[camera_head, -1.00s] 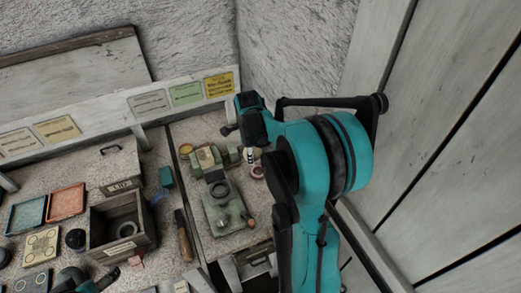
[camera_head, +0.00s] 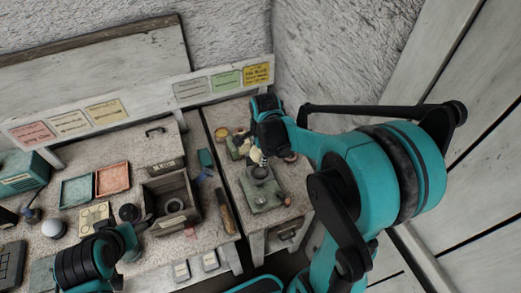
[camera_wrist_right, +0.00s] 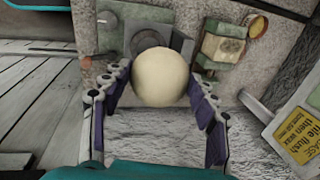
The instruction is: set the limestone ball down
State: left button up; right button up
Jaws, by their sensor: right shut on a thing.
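The limestone ball, a pale cream sphere (camera_wrist_right: 161,77), sits between the fingers of my right gripper (camera_wrist_right: 161,92) in the right wrist view. The fingers press on both its sides. In the head view my right gripper (camera_head: 258,156) hangs at the green fixture (camera_head: 262,198) with a dark ring seat (camera_head: 261,172) on the right bench. The ball is mostly hidden there, and I cannot tell whether it touches the seat. In the wrist view a grey square part (camera_wrist_right: 158,42) shows partly behind the ball. My left gripper (camera_head: 138,229) is at the lower left, its fingers unclear.
A wooden open box (camera_head: 172,203) with a ring inside stands on the left bench, beside a brown-handled tool (camera_head: 226,211). A white ball (camera_head: 53,228), a teal tray (camera_head: 77,190) and an orange tray (camera_head: 112,179) lie further left. A wall stands close behind.

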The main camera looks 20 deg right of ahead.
jog(key=shift+f+b, duration=2.3)
jog(key=shift+f, duration=0.5)
jog(key=shift+f+b, duration=0.45)
jog(key=shift+b, duration=0.05)
jog(key=o, duration=1.6)
jog(key=shift+r, duration=0.1)
jog(key=shift+r, duration=0.1)
jog(key=shift+r+p, duration=1.6)
jog(key=shift+r, duration=0.3)
